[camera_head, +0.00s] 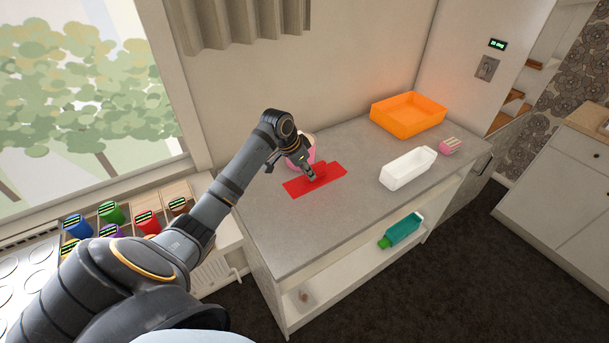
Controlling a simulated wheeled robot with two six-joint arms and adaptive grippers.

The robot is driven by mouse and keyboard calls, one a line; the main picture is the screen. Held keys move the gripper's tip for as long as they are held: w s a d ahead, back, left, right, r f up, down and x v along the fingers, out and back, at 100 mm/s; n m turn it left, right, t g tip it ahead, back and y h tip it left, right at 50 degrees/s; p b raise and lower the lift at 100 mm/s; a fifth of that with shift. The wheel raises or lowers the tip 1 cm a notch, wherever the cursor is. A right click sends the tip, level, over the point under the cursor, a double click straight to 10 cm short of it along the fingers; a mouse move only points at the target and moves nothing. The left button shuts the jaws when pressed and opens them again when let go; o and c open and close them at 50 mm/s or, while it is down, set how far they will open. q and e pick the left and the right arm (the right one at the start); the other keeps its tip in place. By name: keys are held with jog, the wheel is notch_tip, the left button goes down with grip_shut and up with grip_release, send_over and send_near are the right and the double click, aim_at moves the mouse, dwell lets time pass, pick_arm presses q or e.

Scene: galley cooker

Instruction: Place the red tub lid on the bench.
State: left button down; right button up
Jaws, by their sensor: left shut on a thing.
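The red tub lid (330,174) is a flat bright red piece at the left part of the grey bench (290,225). My left gripper (309,176) reaches down over the bench from the left and is shut on the lid near its middle. The lid lies roughly level, at or very close to the bench top; I cannot tell whether it touches. The gripper hides part of it. My right gripper is not in view.
A pink round object (308,151) stands just behind my left gripper, partly hidden. An orange tray (408,128), a white tub (408,168) and a small pink item (449,147) are further right. A green bottle (401,231) lies on the shelf below. The bench front is clear.

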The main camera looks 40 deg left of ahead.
aim_at(300, 179)
pick_arm(q)
jog(key=shift+a+f, duration=0.45)
jog(key=shift+f, duration=0.05)
jog(key=shift+a+f, duration=0.1)
jog(key=shift+f, duration=0.15)
jog(key=shift+a+f, duration=0.25)
jog(key=f, duration=0.1)
jog(key=f+p, duration=0.2)
jog(key=shift+a+f, duration=0.2)
jog(key=shift+a, duration=0.1)
jog(key=shift+f, duration=0.2)
jog(key=c, duration=1.2)
grip_release()
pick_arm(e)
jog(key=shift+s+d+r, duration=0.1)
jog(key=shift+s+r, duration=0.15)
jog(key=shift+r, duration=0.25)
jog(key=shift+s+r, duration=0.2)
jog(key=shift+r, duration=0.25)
